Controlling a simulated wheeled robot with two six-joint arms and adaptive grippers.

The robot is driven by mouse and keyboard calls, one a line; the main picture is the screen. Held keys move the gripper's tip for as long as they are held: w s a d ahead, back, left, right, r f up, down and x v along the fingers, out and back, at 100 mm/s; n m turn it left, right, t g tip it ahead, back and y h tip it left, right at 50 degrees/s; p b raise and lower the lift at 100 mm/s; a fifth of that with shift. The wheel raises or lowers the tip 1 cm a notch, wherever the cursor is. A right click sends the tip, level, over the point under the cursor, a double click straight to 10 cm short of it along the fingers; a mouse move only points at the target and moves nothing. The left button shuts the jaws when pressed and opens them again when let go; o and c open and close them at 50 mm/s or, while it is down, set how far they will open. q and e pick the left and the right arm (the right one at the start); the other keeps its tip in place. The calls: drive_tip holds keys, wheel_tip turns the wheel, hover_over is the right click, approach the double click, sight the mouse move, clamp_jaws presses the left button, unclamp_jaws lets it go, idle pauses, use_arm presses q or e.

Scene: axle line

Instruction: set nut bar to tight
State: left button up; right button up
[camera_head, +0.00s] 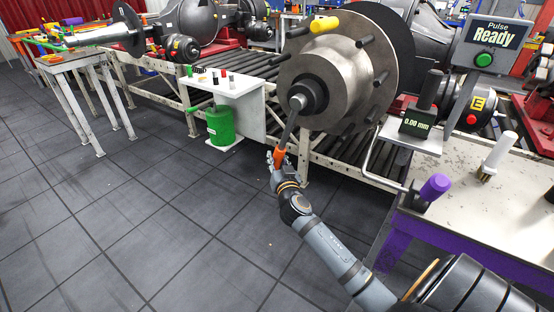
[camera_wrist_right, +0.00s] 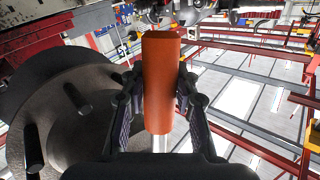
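The nut bar (camera_head: 289,128) is a grey bar with an orange handle (camera_head: 279,157). It runs down and slightly left from the nut (camera_head: 298,103) at the centre of the large steel hub (camera_head: 330,75). My right gripper (camera_head: 277,162) is at the lower end of the bar. In the right wrist view the orange handle (camera_wrist_right: 160,85) stands between both fingers, which press against its sides, so the gripper is shut on it. The hub also fills the left of that view (camera_wrist_right: 60,110). My left gripper is not in view.
A purple-edged bench (camera_head: 460,208) is at right. A white stand (camera_head: 230,88) with a green bin (camera_head: 220,126) is left of the hub. The floor at left is clear.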

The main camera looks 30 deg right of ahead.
clamp_jaws()
drive_tip(key=shift+s+d+p, duration=0.25)
drive_tip(key=shift+s+p, duration=0.25)
drive_tip(key=shift+p, duration=0.5)
use_arm(q)
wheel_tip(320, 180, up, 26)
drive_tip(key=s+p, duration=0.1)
drive_tip(key=p, duration=2.3)
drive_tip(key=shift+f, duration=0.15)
use_arm(e)
drive_tip(key=s+d+n+g, duration=0.2)
drive_tip(key=s+d+g, duration=0.1)
drive_tip(key=s, duration=0.4)
drive_tip(key=s+d+r+n+g, duration=0.1)
drive_tip(key=s+d+n+g, duration=0.2)
drive_tip(key=s, duration=0.4)
drive_tip(key=shift+s+r+g, duration=0.25)
drive_tip(key=shift+s+g, duration=0.1)
drive_tip(key=shift+g, duration=0.15)
